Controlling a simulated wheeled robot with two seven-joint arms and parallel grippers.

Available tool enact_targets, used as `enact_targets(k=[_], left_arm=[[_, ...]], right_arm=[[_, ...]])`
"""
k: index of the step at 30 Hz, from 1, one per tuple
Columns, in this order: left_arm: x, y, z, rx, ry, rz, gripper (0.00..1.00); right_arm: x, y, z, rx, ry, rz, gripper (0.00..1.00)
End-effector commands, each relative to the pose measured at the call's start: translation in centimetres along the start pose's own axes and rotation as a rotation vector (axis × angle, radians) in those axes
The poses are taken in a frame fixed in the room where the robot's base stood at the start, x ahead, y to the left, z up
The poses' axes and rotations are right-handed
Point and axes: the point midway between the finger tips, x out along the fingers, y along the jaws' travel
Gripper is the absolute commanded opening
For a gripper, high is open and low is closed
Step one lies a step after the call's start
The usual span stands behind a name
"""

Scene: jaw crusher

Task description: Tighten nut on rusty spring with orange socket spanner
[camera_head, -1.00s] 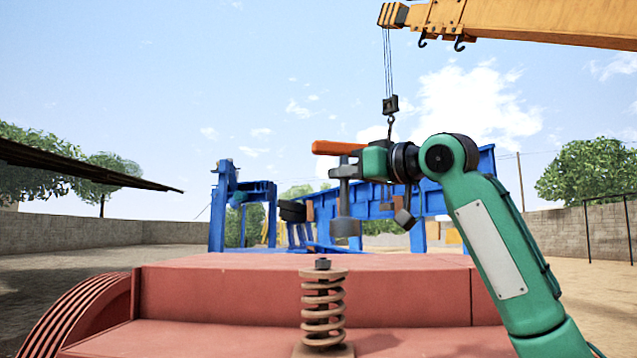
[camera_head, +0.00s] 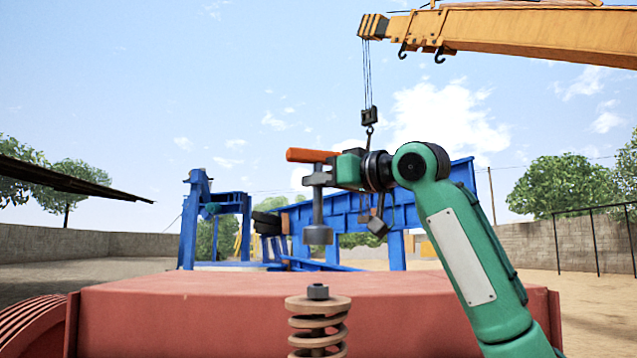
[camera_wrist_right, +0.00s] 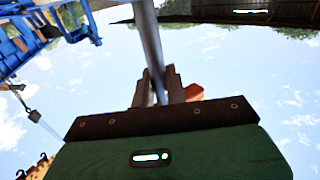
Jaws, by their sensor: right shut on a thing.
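The orange socket spanner has an orange handle (camera_head: 312,155) and a grey shaft ending in a wide socket (camera_head: 318,235) that points down. My right gripper (camera_head: 335,175) is shut on the spanner near its top, and the wrist view also shows the fingers (camera_wrist_right: 160,92) around the grey shaft (camera_wrist_right: 150,40). The socket hangs upright above the nut (camera_head: 318,291), with a clear gap between them. The dark nut sits on the top plate of the rusty spring (camera_head: 318,335). The lower part of the spring is cut off by the picture edge. My left gripper is not in view.
The red crusher body (camera_head: 200,310) lies behind the spring. A blue frame (camera_head: 215,220) and a blue beam structure (camera_head: 440,205) stand farther back. A yellow crane boom (camera_head: 520,35) with a hanging hook (camera_head: 370,128) is overhead. The air around the spanner is open.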

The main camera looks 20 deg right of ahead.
Motion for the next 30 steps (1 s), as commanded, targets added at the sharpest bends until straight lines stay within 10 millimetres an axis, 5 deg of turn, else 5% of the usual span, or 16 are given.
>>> enact_targets(k=[4,13,30], left_arm=[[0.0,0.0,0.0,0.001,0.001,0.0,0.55],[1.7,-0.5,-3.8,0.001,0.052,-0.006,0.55],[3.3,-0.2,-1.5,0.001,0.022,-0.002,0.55]], right_arm=[[-0.2,0.0,-0.1,0.0,0.001,0.0,0.0],[-0.3,0.0,2.3,0.0,-0.001,0.0,0.0],[-0.3,0.0,4.8,0.001,0.0,0.001,0.0]])
